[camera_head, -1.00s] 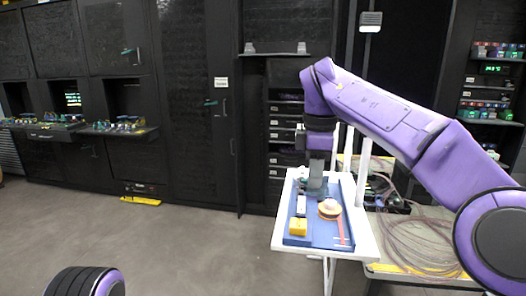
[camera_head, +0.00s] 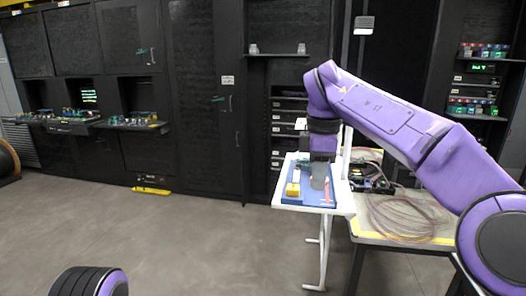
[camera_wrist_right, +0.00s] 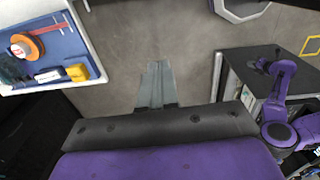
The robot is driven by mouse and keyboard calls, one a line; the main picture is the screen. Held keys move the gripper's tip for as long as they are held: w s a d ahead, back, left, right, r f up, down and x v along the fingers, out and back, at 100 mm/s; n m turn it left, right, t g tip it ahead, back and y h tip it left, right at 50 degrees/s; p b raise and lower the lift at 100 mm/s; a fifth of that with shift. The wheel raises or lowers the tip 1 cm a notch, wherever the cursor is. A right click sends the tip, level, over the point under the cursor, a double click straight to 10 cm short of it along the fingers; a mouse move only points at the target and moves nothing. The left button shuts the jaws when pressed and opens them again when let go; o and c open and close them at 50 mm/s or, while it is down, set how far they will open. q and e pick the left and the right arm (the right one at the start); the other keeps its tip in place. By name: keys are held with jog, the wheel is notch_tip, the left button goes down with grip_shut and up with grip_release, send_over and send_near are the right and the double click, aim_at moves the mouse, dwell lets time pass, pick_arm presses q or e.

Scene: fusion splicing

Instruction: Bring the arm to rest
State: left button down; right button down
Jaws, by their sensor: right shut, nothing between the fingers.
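My right gripper (camera_head: 320,176) points down in the head view and overlaps the right part of the blue tray (camera_head: 322,199). In the right wrist view its fingers (camera_wrist_right: 156,88) are together and empty, over bare floor and apart from the tray. The blue tray (camera_wrist_right: 60,50) shows there at the upper left, holding an orange disc (camera_wrist_right: 27,46), a red strip (camera_wrist_right: 48,28), a white piece (camera_wrist_right: 48,76) and a yellow block (camera_wrist_right: 77,72). The yellow block (camera_head: 293,190) also shows in the head view; the disc is hidden there. My left gripper is out of view; only a dark rounded arm part shows lower left.
The tray lies on a white table (camera_head: 342,208). Right of it stands a bench (camera_head: 400,236) with loose cables (camera_head: 400,212). Black cabinets (camera_head: 205,100) line the back. The floor (camera_head: 200,250) at front left is clear.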

jog(key=w+d+f+n+t+h, duration=0.4)
jog(key=w+d+f+n+h, duration=0.2)
jog(key=d+f+n+h, duration=0.65)
jog(key=s+f+n+t+y, duration=0.2)
jog(key=f+n+t, duration=0.1)
jog(key=f+n, duration=0.85)
jog(key=s+f+n+t+y, duration=0.2)
jog(key=s+f+n+t, duration=0.15)
jog(key=f+n, duration=0.85)
jog(key=s+d+f+n+g+y+b, duration=0.1)
jog(key=s+f+n+y, duration=0.3)
jog(key=s+f+n, duration=0.5)
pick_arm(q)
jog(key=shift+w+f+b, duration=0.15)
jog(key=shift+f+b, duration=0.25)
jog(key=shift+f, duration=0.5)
pick_arm(e)
jog(key=s+d+f+n+g, duration=0.1)
jog(key=s+f+g, duration=0.1)
jog(key=s, duration=0.7)
jog(key=s+d+f+n+g, duration=0.2)
jog(key=s+f, duration=0.3)
jog(key=s, duration=0.5)
jog(key=s+d+f+n+g+y, duration=0.1)
jog(key=s+f, duration=0.3)
jog(key=s, duration=0.5)
jog(key=shift+s+d+g, duration=0.15)
jog(key=shift+d+g, duration=0.2)
jog(key=shift+g, duration=0.5)
